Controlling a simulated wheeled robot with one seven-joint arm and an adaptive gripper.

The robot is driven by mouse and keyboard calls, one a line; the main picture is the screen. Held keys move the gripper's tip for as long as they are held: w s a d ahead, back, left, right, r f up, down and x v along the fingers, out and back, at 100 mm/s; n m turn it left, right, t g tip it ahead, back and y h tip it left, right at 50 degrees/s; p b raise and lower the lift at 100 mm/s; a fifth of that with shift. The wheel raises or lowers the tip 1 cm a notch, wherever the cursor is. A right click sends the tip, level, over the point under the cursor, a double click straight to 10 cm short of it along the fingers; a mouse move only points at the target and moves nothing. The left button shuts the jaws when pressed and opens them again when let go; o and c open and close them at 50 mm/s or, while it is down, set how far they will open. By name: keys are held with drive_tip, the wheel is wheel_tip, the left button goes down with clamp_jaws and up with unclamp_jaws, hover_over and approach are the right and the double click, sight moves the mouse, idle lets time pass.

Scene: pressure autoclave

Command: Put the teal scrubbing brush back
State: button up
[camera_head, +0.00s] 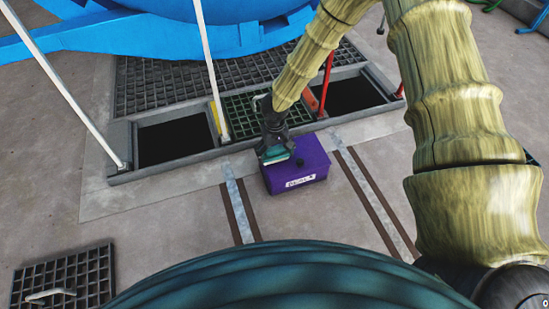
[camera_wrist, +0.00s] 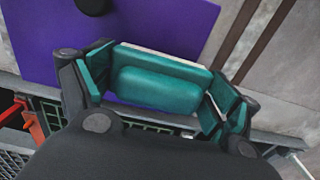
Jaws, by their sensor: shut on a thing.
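The teal scrubbing brush (camera_wrist: 158,86) lies between the two fingers of my gripper (camera_wrist: 160,78) in the wrist view. It has a raised teal back and a pale edge along its far side. In the head view the brush (camera_head: 276,158) shows as a small teal and pale strip under my gripper (camera_head: 273,149), over the left part of a purple box (camera_head: 312,162). My gripper is shut on the brush. I cannot tell whether the brush touches the box, and its underside is hidden.
White, red and yellow bars rise there. A loose grate (camera_head: 65,277) lies at lower left.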

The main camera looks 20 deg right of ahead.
sight(275, 149)
drive_tip(key=shift+f+b, duration=0.35)
drive_tip(key=shift+f, duration=0.3)
drive_tip(key=o, duration=1.1)
drive_tip(key=shift+f, duration=0.1)
wheel_tip(275, 149, up, 12)
drive_tip(key=p, duration=0.6)
drive_tip(key=shift+p, duration=0.35)
drive_tip(key=s+d+f+t+h, duration=0.1)
drive_tip(key=s+d+f, duration=0.2)
drive_tip(key=s+f, duration=0.45)
drive_tip(key=s+d+f+h, duration=0.2)
drive_tip(key=s+f, duration=0.2)
drive_tip(key=s, duration=0.6)
drive_tip(key=s+a+f+g+y, duration=0.1)
drive_tip(key=s+y, duration=0.2)
drive_tip(key=s, duration=1.6)
drive_tip(key=shift+a+m, duration=0.35)
drive_tip(key=shift+m, duration=0.05)
